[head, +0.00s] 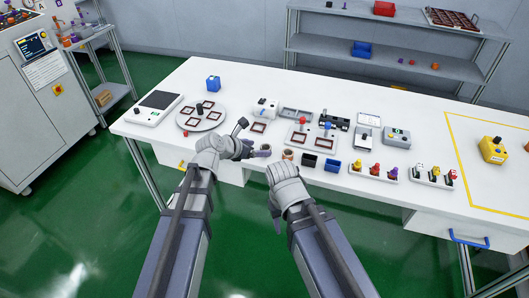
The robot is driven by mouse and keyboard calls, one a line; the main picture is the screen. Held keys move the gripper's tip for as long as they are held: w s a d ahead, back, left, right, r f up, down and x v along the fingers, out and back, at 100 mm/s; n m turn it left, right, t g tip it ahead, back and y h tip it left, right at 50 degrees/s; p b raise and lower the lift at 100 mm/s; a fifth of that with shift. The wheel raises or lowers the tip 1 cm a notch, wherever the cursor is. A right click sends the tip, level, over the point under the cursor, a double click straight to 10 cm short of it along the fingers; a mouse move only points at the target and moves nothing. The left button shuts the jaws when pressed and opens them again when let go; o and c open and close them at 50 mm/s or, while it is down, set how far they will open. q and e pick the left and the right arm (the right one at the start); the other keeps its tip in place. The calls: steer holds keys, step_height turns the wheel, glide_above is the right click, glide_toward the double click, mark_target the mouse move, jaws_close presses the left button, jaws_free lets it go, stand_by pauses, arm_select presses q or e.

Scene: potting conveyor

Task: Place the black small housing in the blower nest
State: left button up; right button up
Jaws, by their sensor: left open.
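A small black piece (200,110) stands on a round grey plate (185,123) among several dark red square frames; it may be the black small housing, but it is too small to be sure. I cannot tell for certain which fixture is the blower nest; a white block-shaped device (265,107) stands right of the plate. My left gripper (256,139) is open over the table's front part, right of the plate, with nothing seen between its fingers.
A black box (309,160) and a blue box (332,165) stand near the front edge, beside small brown cups (288,154). A fixture board (306,138) and grey instruments (397,137) lie behind. Racks of coloured parts (374,172) are to the right.

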mark_target(269, 147)
arm_select(q)
steer(key=shift+w+d+f, duration=0.2)
steer(key=shift+w+f, duration=0.05)
steer(key=b+x, duration=0.3)
steer(key=x, duration=0.2)
steer(key=shift+w, duration=0.15)
jaws_close()
stand_by(0.4)
